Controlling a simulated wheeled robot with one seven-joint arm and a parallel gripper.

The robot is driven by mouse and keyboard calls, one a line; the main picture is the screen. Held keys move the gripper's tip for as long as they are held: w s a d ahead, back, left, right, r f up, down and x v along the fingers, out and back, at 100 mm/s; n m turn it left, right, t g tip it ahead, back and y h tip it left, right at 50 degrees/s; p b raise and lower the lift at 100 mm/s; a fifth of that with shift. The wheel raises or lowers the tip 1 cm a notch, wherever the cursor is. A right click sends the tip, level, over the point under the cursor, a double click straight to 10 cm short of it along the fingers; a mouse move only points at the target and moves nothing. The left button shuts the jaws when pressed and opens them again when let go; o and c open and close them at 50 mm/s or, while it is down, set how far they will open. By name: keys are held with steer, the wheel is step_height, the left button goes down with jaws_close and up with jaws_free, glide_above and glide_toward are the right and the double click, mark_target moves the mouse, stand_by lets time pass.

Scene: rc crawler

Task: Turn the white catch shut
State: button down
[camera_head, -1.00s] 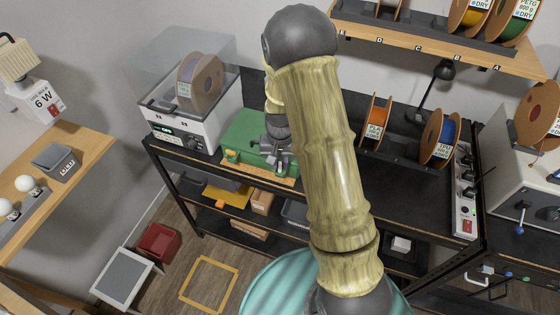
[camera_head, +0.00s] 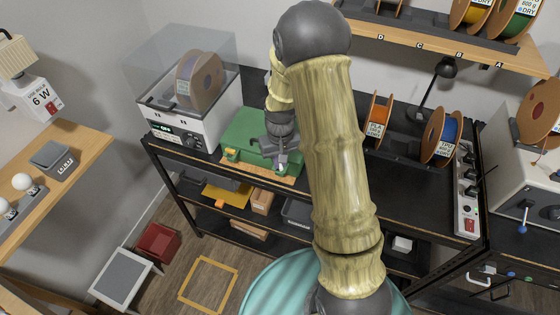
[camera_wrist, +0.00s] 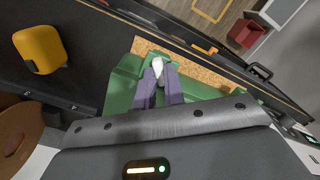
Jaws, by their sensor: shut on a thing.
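The green case (camera_head: 241,133) sits on the black bench top with its front edge over a cork-coloured mat. It also shows in the wrist view (camera_wrist: 121,88). The white catch (camera_wrist: 157,66) is at the case's front side, small and partly covered by my fingers. My gripper (camera_wrist: 158,80) has its two purple-grey fingers closed on the catch, one on each side.
A dryer box with a spool (camera_head: 188,112) stands left of the case. Orange (camera_head: 376,122) and blue (camera_head: 440,138) spools stand to the right. A black lamp (camera_head: 430,90) is behind them. The bench top between the case and spools is partly hidden by my arm.

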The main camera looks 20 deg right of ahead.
steer(key=n, duration=0.5)
steer(key=shift+n, duration=0.3)
steer(key=n, duration=0.5)
steer(key=c, duration=1.5)
jaws_free()
